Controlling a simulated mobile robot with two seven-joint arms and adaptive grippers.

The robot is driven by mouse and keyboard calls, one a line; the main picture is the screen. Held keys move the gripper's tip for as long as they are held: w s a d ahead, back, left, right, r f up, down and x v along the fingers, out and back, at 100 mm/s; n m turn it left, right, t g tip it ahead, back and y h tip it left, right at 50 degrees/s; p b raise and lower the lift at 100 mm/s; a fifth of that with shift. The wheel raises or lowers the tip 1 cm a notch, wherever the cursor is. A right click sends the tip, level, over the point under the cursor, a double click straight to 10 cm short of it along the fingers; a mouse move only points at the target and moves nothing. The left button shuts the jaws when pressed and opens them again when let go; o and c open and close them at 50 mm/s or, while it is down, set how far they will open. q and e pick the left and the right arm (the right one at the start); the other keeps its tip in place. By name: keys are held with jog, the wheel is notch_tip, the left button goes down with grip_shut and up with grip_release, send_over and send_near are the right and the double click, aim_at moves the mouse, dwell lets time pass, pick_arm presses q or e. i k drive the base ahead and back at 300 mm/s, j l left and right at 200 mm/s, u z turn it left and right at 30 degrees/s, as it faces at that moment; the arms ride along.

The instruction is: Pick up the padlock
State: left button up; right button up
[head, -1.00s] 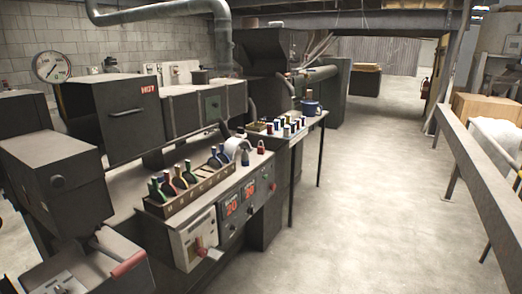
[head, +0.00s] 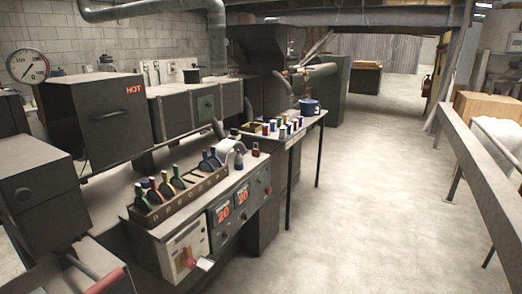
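A small red padlock (head: 255,150) stands on the far right end of the control bench top (head: 248,166), close to its right edge. It is small in the picture, so its shackle is hard to make out. A white curved object (head: 232,145) and a small grey-blue item (head: 239,160) are just left of it. Neither of my grippers shows in the head view, and nothing is seen touching the padlock.
A rack (head: 180,195) of coloured-handled tools lies along the bench front, above red displays. Beyond is a narrow table with several small coloured items and a blue pot (head: 310,107). Open concrete floor (head: 350,210) lies right of the bench, bounded by a long grey rail (head: 480,160).

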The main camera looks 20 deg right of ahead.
aim_at(256, 152)
jog(key=i+l+z, duration=0.1)
jog(key=i+l, duration=0.6)
jog(key=l, duration=0.2)
jog(key=i+l+z, duration=0.1)
jog(key=i+l, duration=0.6)
jog(key=l, duration=0.1)
